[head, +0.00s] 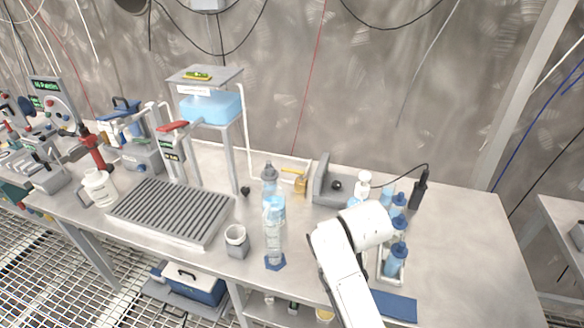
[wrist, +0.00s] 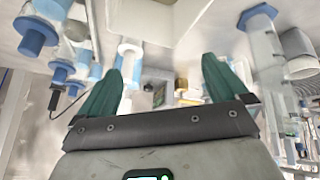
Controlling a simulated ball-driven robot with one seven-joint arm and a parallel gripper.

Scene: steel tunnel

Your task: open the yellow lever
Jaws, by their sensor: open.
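A yellow lever (head: 292,170) lies roughly level at the back of the bench, on a small amber-brown valve body (head: 300,185). A clear bottle with a grey top (head: 269,172) stands just to its left. My gripper (wrist: 163,58) shows in the wrist view with its two green fingers spread and nothing between them. In the head view the gripper is hidden by my white arm, which is in front and to the right of the lever. A small yellow-brown patch shows beyond the fingers in the wrist view; I cannot tell whether it is the lever.
A tall clear cylinder with a blue base (head: 274,240) stands in front of the lever. A grey block (head: 338,187) is to its right. Blue-capped bottles (head: 398,225) stand in a rack at the right. A grey cup (head: 237,243) and a ribbed tray (head: 172,210) are left.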

